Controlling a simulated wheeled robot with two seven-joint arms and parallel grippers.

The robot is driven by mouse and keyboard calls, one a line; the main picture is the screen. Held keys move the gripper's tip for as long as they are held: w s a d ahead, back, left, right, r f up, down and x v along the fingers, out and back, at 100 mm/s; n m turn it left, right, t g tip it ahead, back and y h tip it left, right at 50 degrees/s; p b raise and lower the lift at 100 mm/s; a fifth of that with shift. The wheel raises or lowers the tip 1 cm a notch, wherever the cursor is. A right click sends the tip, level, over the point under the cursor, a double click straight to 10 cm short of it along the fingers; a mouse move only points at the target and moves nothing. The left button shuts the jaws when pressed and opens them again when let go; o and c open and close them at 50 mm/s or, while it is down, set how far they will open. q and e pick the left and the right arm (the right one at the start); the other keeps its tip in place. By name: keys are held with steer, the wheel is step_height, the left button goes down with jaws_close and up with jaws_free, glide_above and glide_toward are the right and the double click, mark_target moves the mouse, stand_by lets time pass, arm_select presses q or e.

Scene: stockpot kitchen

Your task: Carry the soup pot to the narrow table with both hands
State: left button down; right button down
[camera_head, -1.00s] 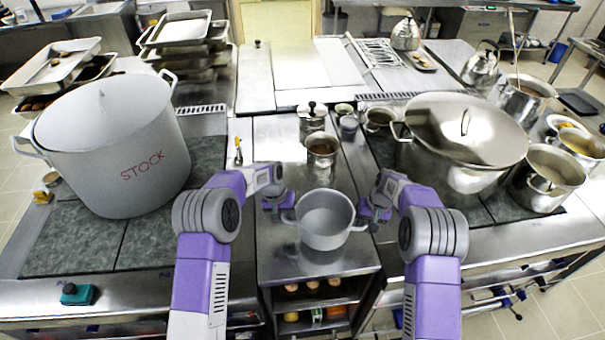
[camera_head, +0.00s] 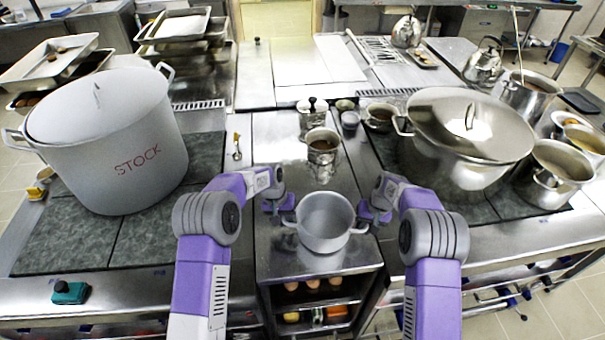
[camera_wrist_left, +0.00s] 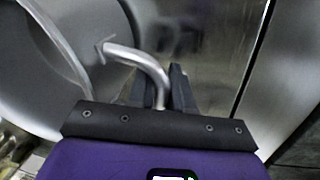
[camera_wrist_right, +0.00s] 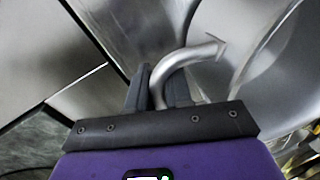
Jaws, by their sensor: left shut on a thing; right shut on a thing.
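The soup pot (camera_head: 324,222) is a small grey two-handled pot, open at the top and upright, over the front of the narrow steel counter in the head view. My left gripper (camera_head: 284,208) is shut on its left handle, which also shows between the fingers in the left wrist view (camera_wrist_left: 148,62). My right gripper (camera_head: 366,214) is shut on its right handle, seen in the right wrist view (camera_wrist_right: 182,62). Whether the pot touches the counter is hard to tell. I cannot tell for sure which surface is the narrow table.
A large STOCK pot (camera_head: 110,140) stands on the left hob. A lidded steel pot (camera_head: 450,150) stands on the right hob. A small steel pot (camera_head: 322,148) and a lidded canister (camera_head: 312,112) stand behind the soup pot.

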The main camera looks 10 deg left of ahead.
arm_select(q)
steer(key=shift+d+f+b, duration=0.2)
steer(key=shift+f+b, duration=0.2)
steer(key=shift+f, duration=0.15)
arm_select(e)
steer(key=shift+w+a+f, duration=0.1)
steer(key=shift+a+f, duration=0.05)
steer(key=shift+f, duration=0.35)
arm_select(q)
steer(key=c, duration=1.4)
jaws_free()
steer(key=shift+s, duration=0.1)
arm_select(e)
steer(key=c, duration=1.4)
jaws_free()
arm_select(q)
steer(key=o, duration=0.4)
steer(key=shift+a, duration=0.15)
arm_select(e)
steer(key=o, duration=0.4)
steer(key=shift+c, duration=0.2)
